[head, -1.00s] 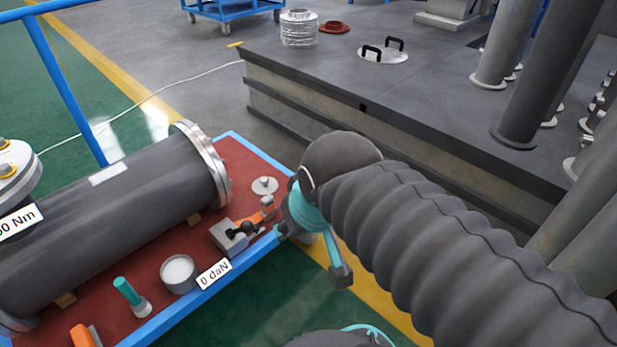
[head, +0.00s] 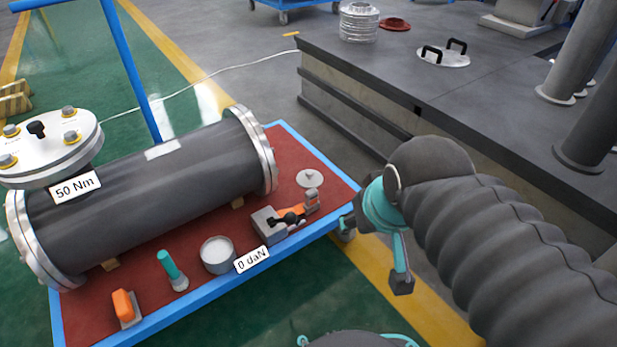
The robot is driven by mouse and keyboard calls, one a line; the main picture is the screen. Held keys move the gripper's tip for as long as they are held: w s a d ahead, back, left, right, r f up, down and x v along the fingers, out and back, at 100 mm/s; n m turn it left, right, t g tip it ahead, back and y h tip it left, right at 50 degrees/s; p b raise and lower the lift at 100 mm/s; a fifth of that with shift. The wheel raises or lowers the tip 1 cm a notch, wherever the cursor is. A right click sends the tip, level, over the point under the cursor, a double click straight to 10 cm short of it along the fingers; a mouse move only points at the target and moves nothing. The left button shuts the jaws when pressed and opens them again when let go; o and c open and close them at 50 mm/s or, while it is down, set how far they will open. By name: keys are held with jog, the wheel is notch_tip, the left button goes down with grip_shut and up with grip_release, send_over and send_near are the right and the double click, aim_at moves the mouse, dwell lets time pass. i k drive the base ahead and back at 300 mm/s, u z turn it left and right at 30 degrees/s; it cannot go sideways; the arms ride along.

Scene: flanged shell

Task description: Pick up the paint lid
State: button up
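The paint lid looks to be the small pale grey disc with a knob (head: 310,178). It lies flat on the red top of the blue-edged cart, near its right corner. A grey pot (head: 217,257) with white content stands uncovered on the cart, further left. My gripper (head: 374,252) is to the right of the cart's right corner, below and right of the lid in the picture. Its turquoise fingers look spread apart, with nothing seen between them. The gripper is apart from the lid.
On the cart (head: 185,325) are a large grey flanged cylinder (head: 150,205), a grey and orange clamp-like tool (head: 283,220), a turquoise-handled brush-like tool (head: 170,268) and an orange block (head: 124,306). A raised dark platform (head: 450,100) stands behind my arm. Green floor lies in front.

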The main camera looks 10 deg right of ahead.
aim_at(308, 179)
jog(key=u, duration=0.05)
jog(key=k, duration=0.4)
jog(key=u, duration=0.1)
jog(key=i, duration=0.8)
jog(key=z, duration=0.95)
jog(key=i, duration=0.35)
jog(key=z, duration=0.45)
